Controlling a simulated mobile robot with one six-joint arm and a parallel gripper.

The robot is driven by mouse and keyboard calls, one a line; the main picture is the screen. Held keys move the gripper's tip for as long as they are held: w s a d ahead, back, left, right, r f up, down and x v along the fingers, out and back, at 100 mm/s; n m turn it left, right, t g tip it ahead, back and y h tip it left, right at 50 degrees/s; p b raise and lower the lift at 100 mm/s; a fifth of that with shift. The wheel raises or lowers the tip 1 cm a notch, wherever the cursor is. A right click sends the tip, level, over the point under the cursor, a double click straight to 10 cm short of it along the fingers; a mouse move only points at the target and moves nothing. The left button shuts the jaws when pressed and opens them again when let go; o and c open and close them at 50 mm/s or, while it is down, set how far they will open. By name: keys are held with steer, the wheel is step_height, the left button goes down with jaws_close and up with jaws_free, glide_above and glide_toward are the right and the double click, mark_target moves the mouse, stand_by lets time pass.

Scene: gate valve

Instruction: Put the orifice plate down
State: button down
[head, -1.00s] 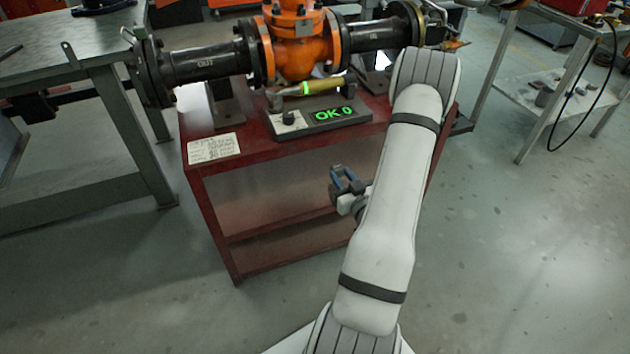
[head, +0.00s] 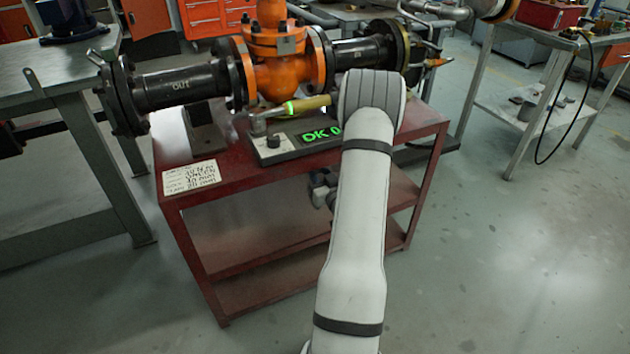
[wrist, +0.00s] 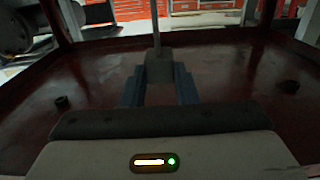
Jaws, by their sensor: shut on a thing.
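My gripper (wrist: 158,92) shows in the wrist view with its two blue fingers shut on a grey block with a thin upright piece beyond it. This looks like the orifice plate (wrist: 157,66) seen nearly edge-on; its full shape cannot be made out. It is held over a dark red shelf surface of the red cart (wrist: 225,75). Whether it touches that surface cannot be told. In the head view my gripper (head: 324,188) is mostly hidden behind my arm, at the front of the cart, below its top; the plate cannot be made out there.
The red cart (head: 255,172) carries the orange valve (head: 270,50) with black flanged pipes, a tester box (head: 290,138) with a green display, a tool (head: 300,105) and a paper note (head: 190,177). Grey benches stand left and right. Cart legs flank the shelf space.

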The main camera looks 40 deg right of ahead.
steer(key=shift+x, duration=1.2)
steer(key=shift+w+d+f+b, duration=0.15)
steer(key=shift+f+b, duration=0.4)
steer(key=shift+f, duration=0.3)
steer(key=shift+w+a+f+b, duration=0.15)
steer(key=shift+f+b, duration=0.35)
steer(key=shift+f, duration=0.35)
steer(key=shift+d, duration=0.1)
steer(key=shift+f, duration=0.2)
steer(key=c, duration=1.1)
jaws_free()
steer(key=shift+c, duration=0.2)
steer(key=shift+r, duration=0.15)
